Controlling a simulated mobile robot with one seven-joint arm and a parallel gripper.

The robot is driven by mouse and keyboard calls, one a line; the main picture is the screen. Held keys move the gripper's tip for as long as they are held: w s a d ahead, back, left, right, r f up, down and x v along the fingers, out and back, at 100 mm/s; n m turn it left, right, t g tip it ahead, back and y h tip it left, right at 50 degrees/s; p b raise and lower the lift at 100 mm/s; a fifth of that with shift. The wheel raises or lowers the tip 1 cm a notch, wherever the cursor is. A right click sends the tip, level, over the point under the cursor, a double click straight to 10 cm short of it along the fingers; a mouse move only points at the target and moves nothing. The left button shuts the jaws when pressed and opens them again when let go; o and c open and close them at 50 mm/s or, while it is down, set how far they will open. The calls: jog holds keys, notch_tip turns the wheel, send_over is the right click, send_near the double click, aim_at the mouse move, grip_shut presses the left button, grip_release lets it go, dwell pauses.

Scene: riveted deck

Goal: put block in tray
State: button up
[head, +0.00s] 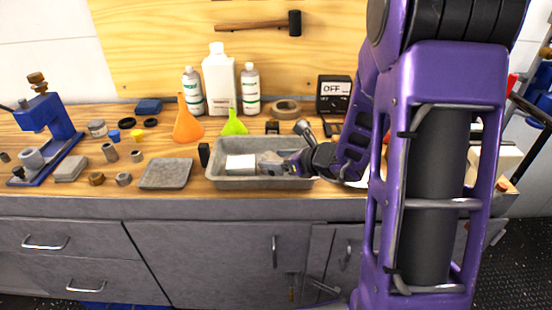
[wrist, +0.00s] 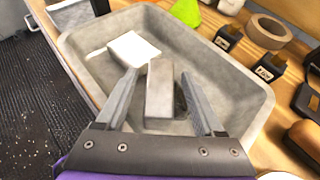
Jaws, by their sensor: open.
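The grey tray (head: 222,183) stands on the wooden bench top; its walls also show in the wrist view (wrist: 245,88). A plain grey block (wrist: 160,88) is inside the tray's outline, between my fingers; in the head view it shows as a small grey shape (head: 269,159) at my fingertips. My gripper (wrist: 158,76) is open, with one finger on each side of the block and a visible gap at least on the right. It reaches down into the tray from the right in the head view (head: 284,163). I cannot tell whether the block rests fully on the tray floor.
A white block-like item (wrist: 133,48) lies in the tray, beyond the grey block. A green funnel (head: 234,122), bottles (head: 220,80) and a tape roll (head: 286,107) stand behind the tray.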

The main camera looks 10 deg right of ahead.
jog(key=p+v, duration=0.2)
jog(key=v, duration=1)
